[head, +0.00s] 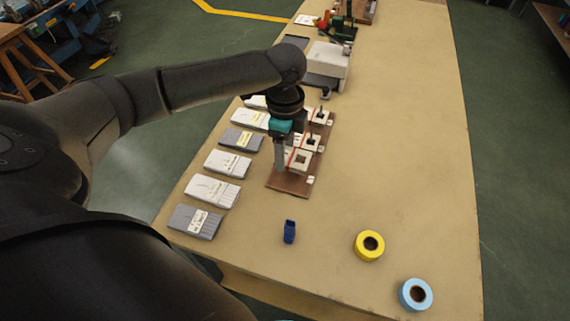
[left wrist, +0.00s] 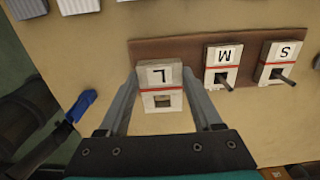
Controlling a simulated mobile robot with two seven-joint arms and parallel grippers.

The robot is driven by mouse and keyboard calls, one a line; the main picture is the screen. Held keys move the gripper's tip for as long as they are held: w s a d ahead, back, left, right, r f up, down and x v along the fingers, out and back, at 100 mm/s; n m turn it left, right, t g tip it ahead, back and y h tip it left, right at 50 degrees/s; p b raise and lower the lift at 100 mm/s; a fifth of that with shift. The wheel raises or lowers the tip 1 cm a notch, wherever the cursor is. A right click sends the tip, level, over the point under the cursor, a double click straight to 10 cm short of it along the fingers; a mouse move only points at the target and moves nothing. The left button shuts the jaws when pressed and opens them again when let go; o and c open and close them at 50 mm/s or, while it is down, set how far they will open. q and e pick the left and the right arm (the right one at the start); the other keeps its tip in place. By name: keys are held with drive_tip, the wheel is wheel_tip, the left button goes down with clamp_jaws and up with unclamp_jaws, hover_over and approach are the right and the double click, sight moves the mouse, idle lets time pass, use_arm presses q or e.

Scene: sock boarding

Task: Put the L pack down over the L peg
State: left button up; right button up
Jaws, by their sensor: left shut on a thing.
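The L pack is a white block with a red band, a square hole and an "L" label; it shows in the left wrist view (left wrist: 160,76) and the head view (head: 301,158). My left gripper (head: 284,156) has its fingers on both sides of it, also in the left wrist view (left wrist: 160,90). The L pack looks nearer the camera than its neighbours; whether it touches the brown board (head: 283,183) I cannot tell. No L peg shows; the pack may hide it. The M block (left wrist: 222,56) and S block (left wrist: 279,53) have dark pegs standing out of their holes. My right gripper is out of view.
Grey and white flat packs (head: 212,191) lie in a row left of the board. A small blue object (head: 289,231), a yellow tape roll (head: 357,249) and a light blue roll (head: 403,296) lie nearer. A white machine (head: 328,60) stands behind. The table's right side is clear.

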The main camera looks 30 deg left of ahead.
sight(285, 172)
use_arm(q)
wheel_tip(285, 172, down, 5)
drive_tip(key=shift+r+b, duration=0.2)
drive_tip(key=shift+b, duration=0.4)
drive_tip(key=shift+f, duration=0.1)
drive_tip(key=shift+f, duration=0.1)
drive_tip(key=o, duration=1.5)
wheel_tip(285, 172, up, 12)
drive_tip(key=p, duration=0.3)
drive_tip(key=shift+p, duration=0.3)
